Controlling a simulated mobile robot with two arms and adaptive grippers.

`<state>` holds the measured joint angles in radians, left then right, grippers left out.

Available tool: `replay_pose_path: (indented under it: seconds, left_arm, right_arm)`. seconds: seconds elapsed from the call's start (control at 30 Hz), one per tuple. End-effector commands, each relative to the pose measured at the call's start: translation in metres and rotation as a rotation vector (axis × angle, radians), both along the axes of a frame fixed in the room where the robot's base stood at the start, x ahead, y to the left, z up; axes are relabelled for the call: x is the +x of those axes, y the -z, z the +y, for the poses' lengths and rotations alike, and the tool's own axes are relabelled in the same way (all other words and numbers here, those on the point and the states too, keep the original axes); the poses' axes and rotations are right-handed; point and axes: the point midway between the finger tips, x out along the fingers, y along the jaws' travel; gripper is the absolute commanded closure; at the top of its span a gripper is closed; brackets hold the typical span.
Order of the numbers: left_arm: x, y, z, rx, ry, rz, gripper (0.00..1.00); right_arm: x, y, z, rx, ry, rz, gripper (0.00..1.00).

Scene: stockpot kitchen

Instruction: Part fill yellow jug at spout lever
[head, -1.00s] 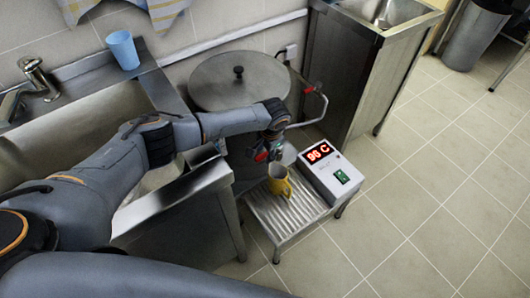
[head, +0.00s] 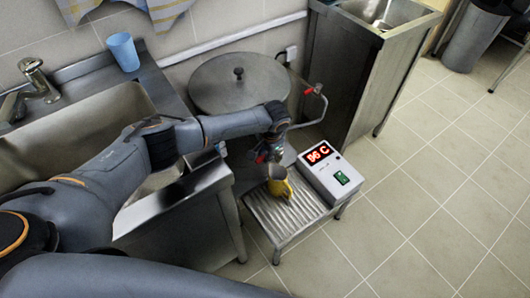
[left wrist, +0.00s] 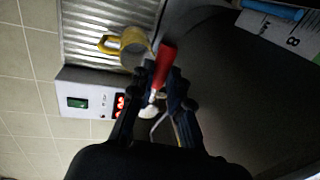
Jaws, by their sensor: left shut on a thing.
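The yellow jug (head: 281,188) stands on the ribbed metal stand (head: 285,215), just below my left gripper (head: 270,153). It also shows in the left wrist view (left wrist: 130,45), with its handle to the left. In the left wrist view my left gripper (left wrist: 160,82) is shut on the red spout lever (left wrist: 166,60). A pale tip (left wrist: 149,112) shows between the fingers. The spout itself is largely hidden by the gripper, and I cannot see the level inside the jug. My right gripper is not in view.
The large lidded stockpot (head: 225,85) stands behind my gripper. A white control box (head: 332,180) with a red display and green switch is right of the jug. A bent pipe (head: 318,105) juts out beside the pot. A sink (head: 85,125) is left.

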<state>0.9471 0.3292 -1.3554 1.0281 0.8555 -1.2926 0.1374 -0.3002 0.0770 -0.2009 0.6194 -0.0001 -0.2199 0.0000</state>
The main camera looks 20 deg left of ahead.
Motion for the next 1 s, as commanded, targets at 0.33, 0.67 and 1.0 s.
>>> replay_pose_path:
  seconds: [0.33, 0.67, 1.0]
  left_arm:
    - [-0.007, -0.002, -0.014, -0.002, -0.217, 0.005, 1.0]
    - [-0.011, 0.0, -0.033, -0.001, -0.529, 0.007, 1.0]
    - [-0.008, 0.002, -0.049, 0.0, -0.813, 0.006, 1.0]
  right_arm:
    - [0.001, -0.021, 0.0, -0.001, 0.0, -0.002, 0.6]
    - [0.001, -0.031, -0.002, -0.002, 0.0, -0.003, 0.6]
    - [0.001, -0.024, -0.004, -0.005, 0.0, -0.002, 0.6]
